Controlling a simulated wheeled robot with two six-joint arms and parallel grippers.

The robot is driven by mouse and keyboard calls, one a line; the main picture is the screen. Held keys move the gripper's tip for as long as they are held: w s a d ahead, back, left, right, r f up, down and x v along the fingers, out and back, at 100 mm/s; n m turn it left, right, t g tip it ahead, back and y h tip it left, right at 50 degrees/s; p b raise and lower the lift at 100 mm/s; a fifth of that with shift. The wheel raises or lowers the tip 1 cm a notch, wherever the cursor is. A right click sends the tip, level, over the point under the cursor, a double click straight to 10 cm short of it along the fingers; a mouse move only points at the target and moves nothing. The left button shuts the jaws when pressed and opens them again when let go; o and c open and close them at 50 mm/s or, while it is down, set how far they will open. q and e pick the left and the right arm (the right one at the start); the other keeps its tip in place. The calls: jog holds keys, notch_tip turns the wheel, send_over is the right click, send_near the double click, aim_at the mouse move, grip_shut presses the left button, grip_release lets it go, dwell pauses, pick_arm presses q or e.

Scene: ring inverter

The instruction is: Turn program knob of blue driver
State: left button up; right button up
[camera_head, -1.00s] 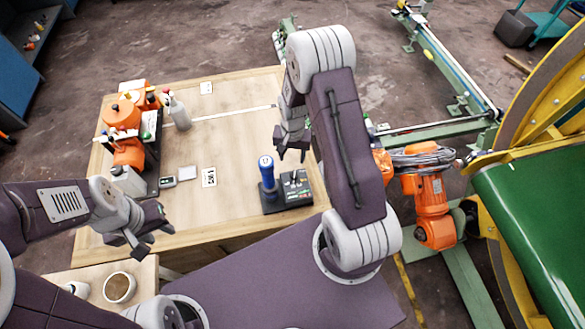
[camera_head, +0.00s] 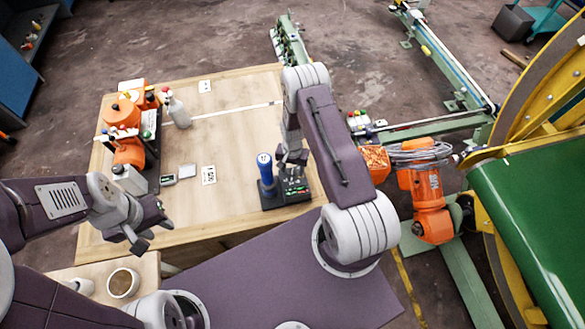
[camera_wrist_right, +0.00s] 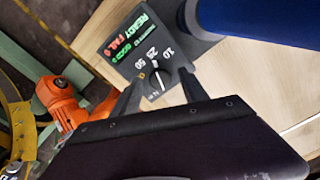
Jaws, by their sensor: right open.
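The blue driver (camera_head: 266,168) stands upright at the left of its black base (camera_head: 272,205), near the table's front edge. Part of it shows large in the right wrist view (camera_wrist_right: 262,20). The base's panel carries green and red words and numbers (camera_wrist_right: 140,45). The program knob (camera_wrist_right: 154,83), dark with a pale pointer mark, is at the panel's lower part. My right gripper (camera_head: 293,158) is above the panel. In the right wrist view its open fingers (camera_wrist_right: 160,80) lie on either side of the knob; contact cannot be told. My left gripper (camera_head: 155,228) is open and empty at the table's front left.
An orange device (camera_head: 128,150) and bottles stand at the table's left. Small flat cards (camera_head: 208,175) lie on the table's middle, which is otherwise largely clear. An orange robot arm (camera_head: 428,200) and a green and yellow machine (camera_head: 540,220) stand to the right.

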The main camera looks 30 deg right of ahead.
grip_shut()
jog(key=n+b, duration=0.1)
jog(key=n, duration=0.2)
jog(key=shift+f, duration=0.1)
jog(key=n+b, duration=0.2)
jog(key=n, duration=0.2)
jog(key=shift+w+n, duration=0.1)
jog(key=shift+n, duration=0.2)
jog(key=n+b, duration=0.1)
jog(key=n, duration=0.3)
jog(key=shift+n+b, duration=0.45)
jog(key=shift+n, duration=1.55)
